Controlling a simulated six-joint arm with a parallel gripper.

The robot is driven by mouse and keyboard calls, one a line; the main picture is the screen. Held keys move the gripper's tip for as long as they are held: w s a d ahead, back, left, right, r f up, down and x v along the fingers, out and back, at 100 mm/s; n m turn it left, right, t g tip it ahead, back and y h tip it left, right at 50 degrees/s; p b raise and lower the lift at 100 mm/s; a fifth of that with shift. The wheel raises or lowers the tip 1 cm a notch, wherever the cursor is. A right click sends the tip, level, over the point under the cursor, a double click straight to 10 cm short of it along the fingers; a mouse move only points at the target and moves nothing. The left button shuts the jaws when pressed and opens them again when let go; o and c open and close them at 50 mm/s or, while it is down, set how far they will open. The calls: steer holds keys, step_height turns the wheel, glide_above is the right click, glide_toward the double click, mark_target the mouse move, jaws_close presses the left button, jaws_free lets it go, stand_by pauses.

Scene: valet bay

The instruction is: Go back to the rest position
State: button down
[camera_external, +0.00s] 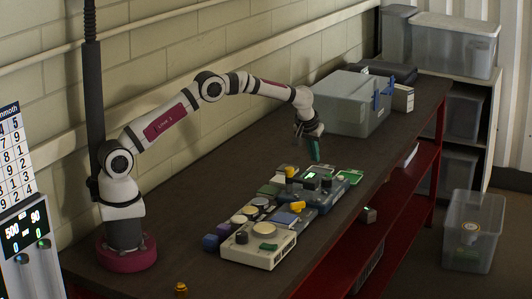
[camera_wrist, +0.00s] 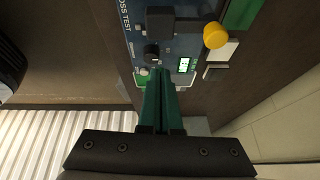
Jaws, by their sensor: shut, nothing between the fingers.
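My gripper (camera_external: 315,155) is a pair of green fingers pointing down at the end of my white arm, above the far end of a row of devices on the dark workbench (camera_external: 215,165). In the wrist view, the fingers of my gripper (camera_wrist: 161,85) lie together and hold nothing. Past the fingertips there is a blue panel (camera_wrist: 175,45) with a dark knob, a small lit green display and a yellow round knob. The same blue device (camera_external: 318,190) shows below my gripper in the external view. I cannot tell the exact gap between them.
A cream box (camera_external: 258,245) with a round top pad stands at the bench's front edge. A grey toolbox (camera_external: 353,103) with blue latches stands at the back, beside a small white box (camera_external: 402,98). Bare bench lies left of the devices.

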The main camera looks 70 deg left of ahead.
steer(key=s+d+r+m+g, duration=0.1)
steer(key=s+d+r+m, duration=0.2)
steer(key=s, duration=0.4)
steer(key=s+d+r+m+h, duration=0.1)
steer(key=s+d+r+m, duration=0.1)
steer(key=s+r, duration=0.45)
steer(key=s+d+r+m+g, duration=0.1)
steer(key=s+d+r+m, duration=0.15)
steer(key=s, duration=0.65)
steer(key=s+d+f+m+g, duration=0.1)
steer(key=s+d+f+m, duration=0.1)
steer(key=s, duration=1)
steer(key=s+d+f+m+g+h, duration=0.1)
steer(key=s+m, duration=0.3)
steer(key=s, duration=0.8)
steer(key=shift+s+d+f, duration=0.35)
steer(key=shift+d+f, duration=0.05)
steer(key=shift+d, duration=0.5)
